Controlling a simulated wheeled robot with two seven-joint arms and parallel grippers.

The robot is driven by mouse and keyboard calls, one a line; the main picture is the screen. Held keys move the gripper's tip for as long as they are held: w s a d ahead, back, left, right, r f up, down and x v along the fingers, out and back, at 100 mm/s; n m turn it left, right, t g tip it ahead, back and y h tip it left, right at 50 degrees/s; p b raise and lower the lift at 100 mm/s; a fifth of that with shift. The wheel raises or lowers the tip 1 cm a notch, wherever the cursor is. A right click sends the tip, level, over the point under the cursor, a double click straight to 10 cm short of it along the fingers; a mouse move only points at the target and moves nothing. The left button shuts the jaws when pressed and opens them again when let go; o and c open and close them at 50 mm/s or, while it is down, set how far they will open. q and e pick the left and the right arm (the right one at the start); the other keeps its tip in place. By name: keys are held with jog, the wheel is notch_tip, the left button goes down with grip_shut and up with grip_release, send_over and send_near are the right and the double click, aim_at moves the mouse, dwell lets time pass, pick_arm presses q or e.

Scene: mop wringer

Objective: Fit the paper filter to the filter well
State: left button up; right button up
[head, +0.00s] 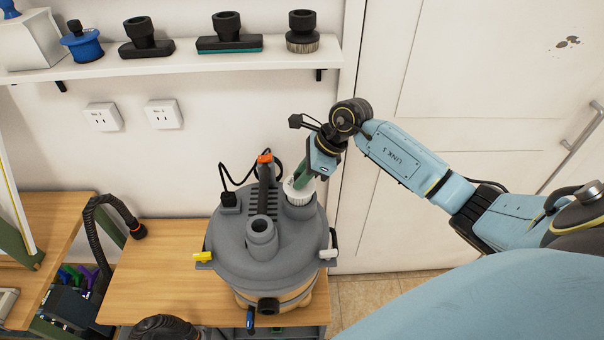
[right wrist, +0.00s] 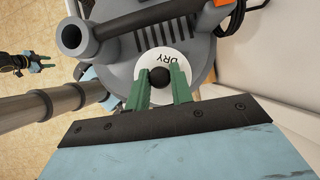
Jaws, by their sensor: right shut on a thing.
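The paper filter (head: 299,193) is a white round piece at the back right of the grey vacuum lid (head: 225,237). In the right wrist view it shows as a white disc (right wrist: 176,62) marked DRY, with a black knob in its middle. My right gripper (head: 302,174) comes down over it from above. In the right wrist view its green fingers (right wrist: 160,88) are shut on the black knob. The filter covers the place where the filter well would be, so I see no well opening and cannot tell how deep it sits.
The vacuum stands on a wooden bench (head: 165,262), with an orange-tipped handle (head: 265,172) just left of the filter and a round port (head: 262,232) in front. A shelf (head: 180,58) with nozzles hangs behind. A black hose (head: 95,235) lies left. A white door is right.

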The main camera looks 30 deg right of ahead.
jog(key=shift+f+b, duration=1.6)
jog(key=shift+f, duration=0.2)
dwell(0.5)
jog(key=o, duration=1)
jog(key=shift+o, duration=0.2)
